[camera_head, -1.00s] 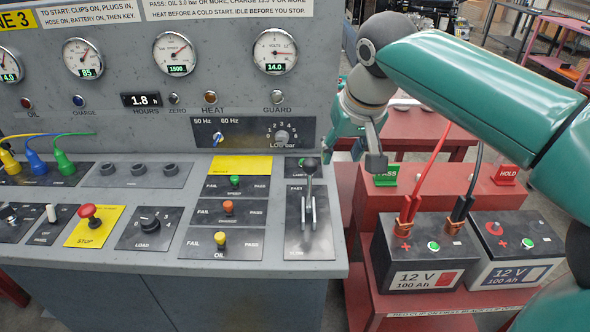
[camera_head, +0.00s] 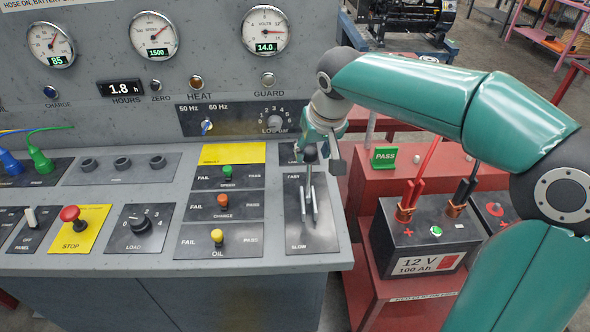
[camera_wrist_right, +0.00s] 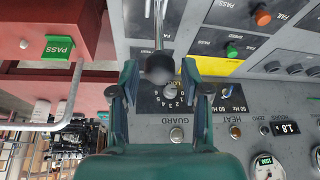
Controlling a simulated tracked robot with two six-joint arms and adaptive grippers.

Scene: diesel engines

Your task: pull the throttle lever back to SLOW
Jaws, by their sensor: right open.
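The throttle lever (camera_head: 309,180) stands on a dark plate (camera_head: 325,232) marked FAST at the far end and SLOW at the near end. It has a dark ball knob and a metal shaft, with the knob toward the FAST end. My right gripper (camera_head: 324,150) is at the knob, partly overlapping it in the head view. In the right wrist view, the open fingers of the gripper (camera_wrist_right: 159,78) have the knob (camera_wrist_right: 160,68) between their tips, with gaps on both sides. I cannot see contact. My left gripper is out of view.
Coloured FAIL/PASS knobs (camera_head: 223,204) and a red STOP button (camera_head: 71,214) are left of the lever. The gauge panel (camera_head: 220,75) rises behind. A 12 V battery (camera_head: 425,238) on a red cart and a green PASS sign (camera_head: 384,157) are on the right.

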